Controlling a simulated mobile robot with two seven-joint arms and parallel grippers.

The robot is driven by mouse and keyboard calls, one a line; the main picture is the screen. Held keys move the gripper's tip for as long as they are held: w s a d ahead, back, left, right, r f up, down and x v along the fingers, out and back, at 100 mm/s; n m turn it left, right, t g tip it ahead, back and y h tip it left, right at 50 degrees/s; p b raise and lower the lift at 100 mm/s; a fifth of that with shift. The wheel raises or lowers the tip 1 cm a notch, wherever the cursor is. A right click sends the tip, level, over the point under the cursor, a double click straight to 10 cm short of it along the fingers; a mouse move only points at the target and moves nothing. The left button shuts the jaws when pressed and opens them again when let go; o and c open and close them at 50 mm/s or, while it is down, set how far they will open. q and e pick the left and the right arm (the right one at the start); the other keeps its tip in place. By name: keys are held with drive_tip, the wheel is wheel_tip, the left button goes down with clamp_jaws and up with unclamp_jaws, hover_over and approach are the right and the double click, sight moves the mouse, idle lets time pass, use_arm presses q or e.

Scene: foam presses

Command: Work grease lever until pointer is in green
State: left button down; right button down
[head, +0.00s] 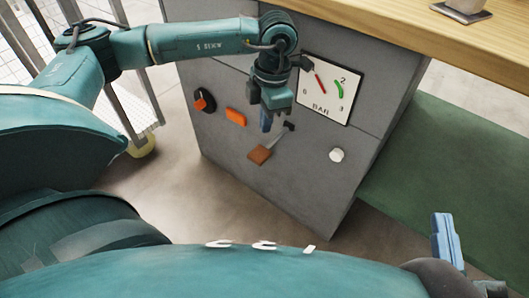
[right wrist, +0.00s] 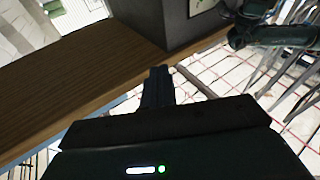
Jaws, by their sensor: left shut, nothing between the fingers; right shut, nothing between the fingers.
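The gauge (head: 345,106), a white plate marked BAR, is on the grey cabinet front. Its red pointer (head: 320,83) points up and left, outside the green band (head: 340,90) on the right side of the dial. The grease lever slants down and left from a dark pivot, ending in a brown-orange handle (head: 260,155). My left gripper (head: 266,124) is shut and empty, above the handle and left of the pivot; contact with the lever cannot be told. My right gripper (head: 446,238) is shut and empty at the lower right, far from the lever; its fingers also show in the right wrist view (right wrist: 157,87).
A black knob with an orange part (head: 203,100), an orange block (head: 235,116) and a white knob (head: 337,155) sit on the cabinet front (head: 225,75). A wooden worktop (head: 400,38) overhangs it. A green surface (head: 450,165) lies to the right. Wire-mesh fencing is at the left.

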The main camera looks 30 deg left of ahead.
sight(262, 152)
use_arm(q)
drive_tip(key=shift+f, duration=0.1)
